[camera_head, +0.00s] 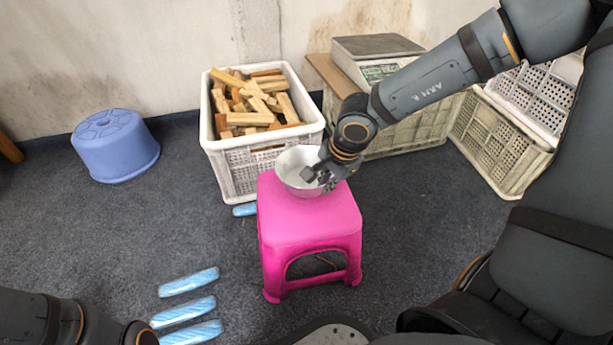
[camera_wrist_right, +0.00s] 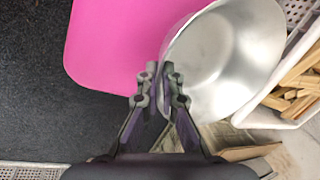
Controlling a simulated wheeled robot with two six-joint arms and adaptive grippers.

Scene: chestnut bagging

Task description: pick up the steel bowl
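The steel bowl (camera_head: 294,168) is on the pink stool (camera_head: 300,222), at the back of its seat. In the right wrist view the shiny bowl (camera_wrist_right: 222,58) fills the upper right, with the pink seat (camera_wrist_right: 115,45) to its left. My right gripper (camera_head: 322,178) is at the bowl's near right side. In the wrist view the right gripper's fingers (camera_wrist_right: 163,80) are close together, one on each side of the bowl's rim, and look shut on it. I cannot tell whether the bowl still touches the seat. Part of my left arm shows at the lower left; its gripper is out of view.
A white crate (camera_head: 237,160) of wood blocks stands behind the stool. A scale (camera_head: 374,58) sits on a crate at the back right, with another crate (camera_head: 497,148) beside it. A blue stool (camera_head: 115,147) and several blue packs (camera_head: 184,312) lie left.

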